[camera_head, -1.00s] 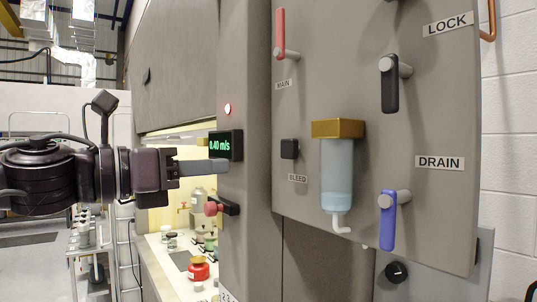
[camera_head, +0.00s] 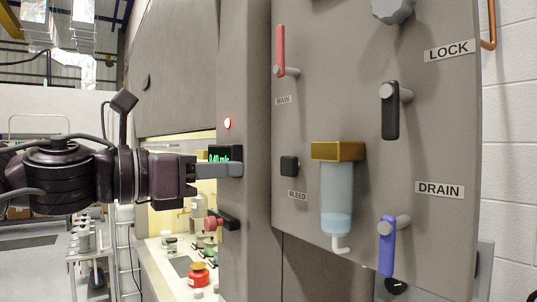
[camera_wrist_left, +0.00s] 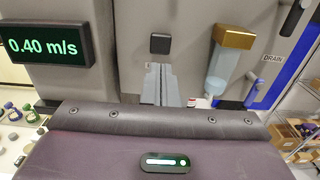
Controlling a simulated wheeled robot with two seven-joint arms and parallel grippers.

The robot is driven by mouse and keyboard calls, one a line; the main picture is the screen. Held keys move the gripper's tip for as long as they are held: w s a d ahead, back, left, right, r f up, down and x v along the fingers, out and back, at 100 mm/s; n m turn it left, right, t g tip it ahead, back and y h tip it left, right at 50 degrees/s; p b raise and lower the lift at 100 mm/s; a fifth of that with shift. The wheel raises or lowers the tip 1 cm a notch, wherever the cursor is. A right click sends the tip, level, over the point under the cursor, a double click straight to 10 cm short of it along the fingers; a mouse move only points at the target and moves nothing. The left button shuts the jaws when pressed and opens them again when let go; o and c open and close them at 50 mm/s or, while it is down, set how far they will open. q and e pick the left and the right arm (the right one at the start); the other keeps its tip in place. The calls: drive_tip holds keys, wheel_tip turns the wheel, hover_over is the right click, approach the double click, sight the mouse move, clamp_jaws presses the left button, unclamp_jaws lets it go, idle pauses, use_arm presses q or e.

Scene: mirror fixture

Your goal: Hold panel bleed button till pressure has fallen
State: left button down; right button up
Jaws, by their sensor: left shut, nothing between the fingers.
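The bleed button (camera_head: 289,166) is a small black square on the grey panel (camera_head: 350,75), above a BLEED label (camera_head: 297,195). It also shows in the left wrist view (camera_wrist_left: 160,43), just beyond the fingertips. My left gripper (camera_head: 240,170) is shut and empty. It points at the panel, left of the button, with a gap between tips and button in the head view. Its grey fingers (camera_wrist_left: 158,72) lie side by side in the wrist view. A clear bowl (camera_head: 337,190) with a brass top hangs right of the button, with bluish liquid low in it. My right gripper is not in view.
A red MAIN lever (camera_head: 280,50), a black lever (camera_head: 390,110) and a blue DRAIN lever (camera_head: 387,245) stick out of the panel. A display (camera_wrist_left: 44,45) reads 0.40 m/s; my left fingers partly cover it in the head view. A red-knobbed handle (camera_head: 213,223) sits below.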

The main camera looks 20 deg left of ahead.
sight(285, 166)
use_arm(q)
drive_tip(key=p+x, duration=0.3)
drive_tip(key=x, duration=0.3)
drive_tip(key=shift+w+d+r, duration=0.15)
drive_tip(key=shift+w+d, duration=0.05)
drive_tip(key=shift+w+d+p, duration=0.3)
drive_tip(key=shift+w+d, duration=0.1)
drive_tip(key=shift+w, duration=0.15)
